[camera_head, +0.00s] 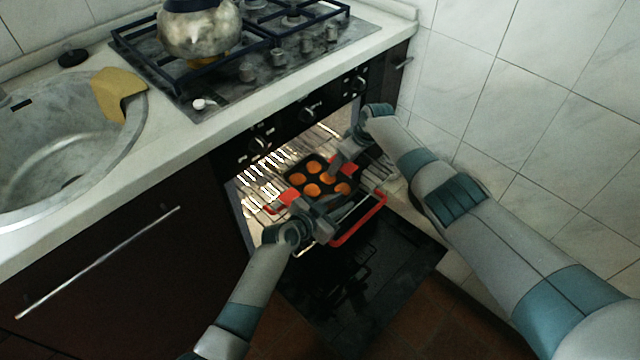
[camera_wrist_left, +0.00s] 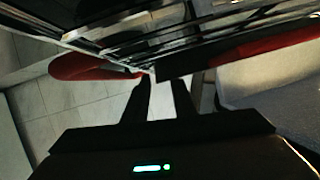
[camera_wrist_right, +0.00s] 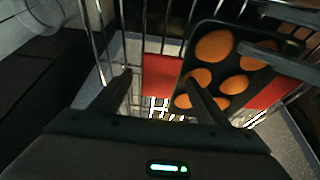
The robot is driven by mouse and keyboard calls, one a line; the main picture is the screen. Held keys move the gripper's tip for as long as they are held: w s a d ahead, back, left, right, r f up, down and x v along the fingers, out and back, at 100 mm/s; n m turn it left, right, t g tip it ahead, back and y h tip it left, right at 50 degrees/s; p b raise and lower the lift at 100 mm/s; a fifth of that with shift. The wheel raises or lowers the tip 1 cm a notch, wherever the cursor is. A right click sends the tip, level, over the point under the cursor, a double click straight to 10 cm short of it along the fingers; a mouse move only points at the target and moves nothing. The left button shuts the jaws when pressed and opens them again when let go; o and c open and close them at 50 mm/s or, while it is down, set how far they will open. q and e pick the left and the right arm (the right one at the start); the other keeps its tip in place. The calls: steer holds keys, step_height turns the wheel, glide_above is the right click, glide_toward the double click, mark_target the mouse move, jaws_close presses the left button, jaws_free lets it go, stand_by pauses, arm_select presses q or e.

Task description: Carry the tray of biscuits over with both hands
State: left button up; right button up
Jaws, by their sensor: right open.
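The biscuit tray (camera_head: 321,161) is dark, with several round orange biscuits and red end grips, on a wire rack in the open oven. In the right wrist view the tray (camera_wrist_right: 212,36) is level with my right fingertips or beyond them.
A red bar (camera_head: 362,222) runs along the rack's front, close to my left gripper. The oven door (camera_head: 365,285) hangs open below. A kettle (camera_head: 200,30) stands on the hob above. A sink (camera_head: 60,140) with a yellow cloth (camera_head: 117,93) is left; a tiled wall is right.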

stand_by(0.3)
arm_select(q)
steer(key=c, duration=0.4)
arm_select(e)
steer(key=shift+f, duration=0.1)
steer(key=c, duration=0.4)
arm_select(q)
jaws_close()
arm_select(e)
steer(key=c, duration=1.1)
steer(key=shift+o, duration=0.2)
arm_select(q)
steer(key=shift+r, duration=0.1)
